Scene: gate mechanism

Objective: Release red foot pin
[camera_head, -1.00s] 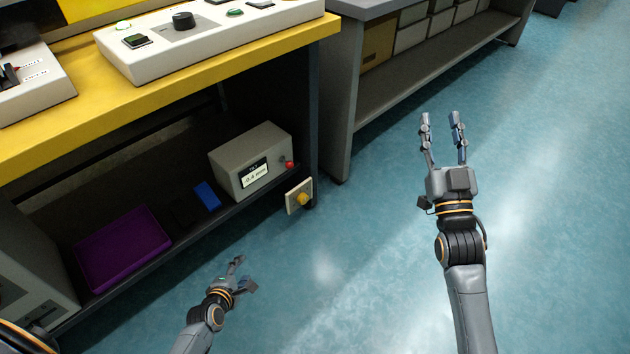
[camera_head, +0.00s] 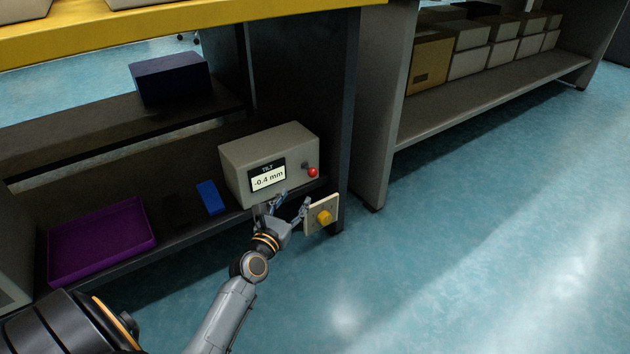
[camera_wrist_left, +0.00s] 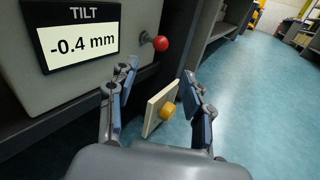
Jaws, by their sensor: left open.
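The red-balled pin (camera_head: 312,172) sticks out of the right part of the front of a grey box; it also shows in the left wrist view (camera_wrist_left: 160,43). The box (camera_head: 246,150) has a display (camera_head: 267,178) reading "TILT -0.4 mm". My left gripper (camera_head: 291,199) is open and empty, just in front of the box and below the red ball. In the left wrist view its fingers (camera_wrist_left: 160,95) are spread apart, with the red ball beyond them and not between the tips. My right gripper is out of view.
A pale plate with a yellow knob (camera_head: 324,217) sits at the shelf's front edge, close to my left fingers. A purple tray (camera_head: 102,240) and a blue block (camera_head: 210,197) lie on the lower shelf. The floor at right is clear.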

